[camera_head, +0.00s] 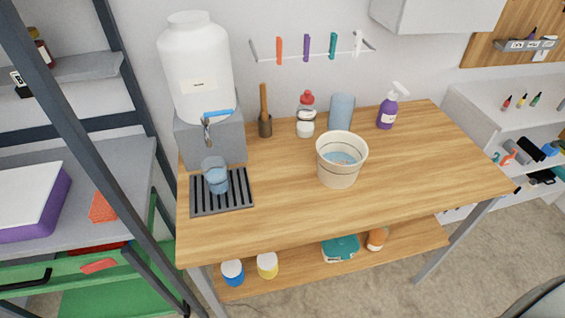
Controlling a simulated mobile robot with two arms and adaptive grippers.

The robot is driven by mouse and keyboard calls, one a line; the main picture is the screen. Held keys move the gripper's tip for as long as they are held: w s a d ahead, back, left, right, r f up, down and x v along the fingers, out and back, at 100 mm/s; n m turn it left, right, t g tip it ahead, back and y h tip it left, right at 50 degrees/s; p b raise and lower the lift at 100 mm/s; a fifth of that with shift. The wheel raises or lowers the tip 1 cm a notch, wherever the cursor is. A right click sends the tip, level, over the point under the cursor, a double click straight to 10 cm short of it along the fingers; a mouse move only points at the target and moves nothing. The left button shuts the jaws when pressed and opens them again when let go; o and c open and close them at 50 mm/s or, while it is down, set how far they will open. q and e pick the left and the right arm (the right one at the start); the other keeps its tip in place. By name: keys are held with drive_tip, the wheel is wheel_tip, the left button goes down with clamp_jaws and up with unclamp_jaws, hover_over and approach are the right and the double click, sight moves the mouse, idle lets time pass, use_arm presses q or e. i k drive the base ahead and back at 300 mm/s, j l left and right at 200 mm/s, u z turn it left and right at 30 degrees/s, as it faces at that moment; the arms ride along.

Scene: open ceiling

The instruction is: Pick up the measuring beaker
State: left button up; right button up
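A small bluish see-through beaker (216,177) stands upright on the dark slatted drip tray (247,206), below the tap (207,127) of a large white water tank (196,75). It looks like the measuring beaker; any markings are too small to read. Bluish contents show in its lower part. Neither of my grippers is in view, and nothing touches the beaker.
On the wooden table (270,215) stand a cream bucket (339,172) with bluish contents, a blue cylinder (341,112), a red-capped bottle (306,115), a brush in a holder (265,125) and a purple spray bottle (388,110). The table's front is clear. A dark shelf post (95,165) stands left.

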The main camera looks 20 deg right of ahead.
sight(214, 168)
drive_tip(key=l+u, duration=0.5)
drive_tip(key=k+l+u, duration=0.1)
drive_tip(key=l+u, duration=0.15)
drive_tip(key=u, duration=0.25)
